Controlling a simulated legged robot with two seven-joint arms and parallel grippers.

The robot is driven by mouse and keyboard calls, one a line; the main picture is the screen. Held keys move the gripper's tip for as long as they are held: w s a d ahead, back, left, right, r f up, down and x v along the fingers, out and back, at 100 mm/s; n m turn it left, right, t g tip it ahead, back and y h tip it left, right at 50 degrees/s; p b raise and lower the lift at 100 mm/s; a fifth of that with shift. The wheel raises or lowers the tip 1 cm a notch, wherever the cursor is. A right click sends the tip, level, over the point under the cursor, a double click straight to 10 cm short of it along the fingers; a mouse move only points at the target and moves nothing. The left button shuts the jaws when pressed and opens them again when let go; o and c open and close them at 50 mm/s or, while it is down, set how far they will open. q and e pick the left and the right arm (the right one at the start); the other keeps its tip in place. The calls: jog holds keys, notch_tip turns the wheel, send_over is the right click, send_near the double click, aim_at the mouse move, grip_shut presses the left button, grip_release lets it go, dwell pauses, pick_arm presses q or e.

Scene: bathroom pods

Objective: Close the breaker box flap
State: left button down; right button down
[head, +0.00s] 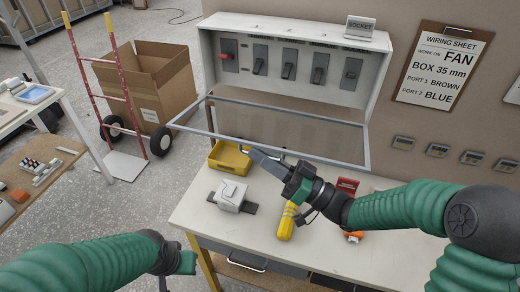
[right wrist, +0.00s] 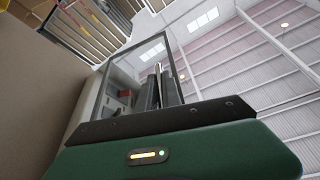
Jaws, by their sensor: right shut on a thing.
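The breaker box (head: 290,60) is pale grey and stands at the back of the workbench, with a row of switches inside. Its flap (head: 270,112), a clear pane in a grey frame, is open and juts out from the box towards me. My right gripper (head: 250,152) is shut on the flap's near edge, at its handle; the fingers partly hide the grip. The right wrist view shows the fingers (right wrist: 161,88) against the framed pane (right wrist: 125,62). My left gripper (head: 186,262) is low at the left, away from the box, and its fingers cannot be made out.
On the workbench (head: 200,222) lie a yellow bin (head: 229,159), a white socket part (head: 230,196) and a yellow-handled tool (head: 286,222) below the right gripper. A clipboard (head: 443,65) hangs on the wall. A hand truck (head: 97,85) and a cardboard box (head: 150,75) stand at left.

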aim_at(264, 141)
jog(key=r+m+p, duration=0.1)
jog(key=r+p, duration=0.1)
jog(key=p, duration=0.1)
jog(key=r+m+t+h+p, duration=0.1)
jog(key=r+m+p, duration=0.1)
jog(key=r+p, duration=0.1)
jog(key=r+m+p, duration=0.2)
jog(key=p, duration=0.1)
jog(key=shift+w+d+r+t+h+p, duration=0.25)
jog(key=shift+w+t+h+p, duration=0.05)
jog(key=shift+w+h, duration=0.1)
jog(key=w+r+m+p, duration=0.1)
jog(key=r+m+p, duration=0.1)
jog(key=p, duration=0.2)
jog(key=w+r+m+h+p, duration=0.1)
jog(key=r+p, duration=0.1)
jog(key=p, duration=0.1)
jog(key=w+d+r+m+t+h+p, duration=0.1)
jog(key=r+m+p, duration=0.1)
jog(key=p, duration=0.2)
jog(key=shift+m+p, duration=0.3)
jog(key=w+d+r+m+h+p, duration=0.1)
jog(key=w+d+r+m+p, duration=0.2)
jog(key=w+p, duration=0.5)
jog(key=shift+w+r+m+g+h, duration=0.3)
jog(key=shift+w+r, duration=0.4)
jog(key=shift+r, duration=0.2)
jog(key=shift+d, duration=0.1)
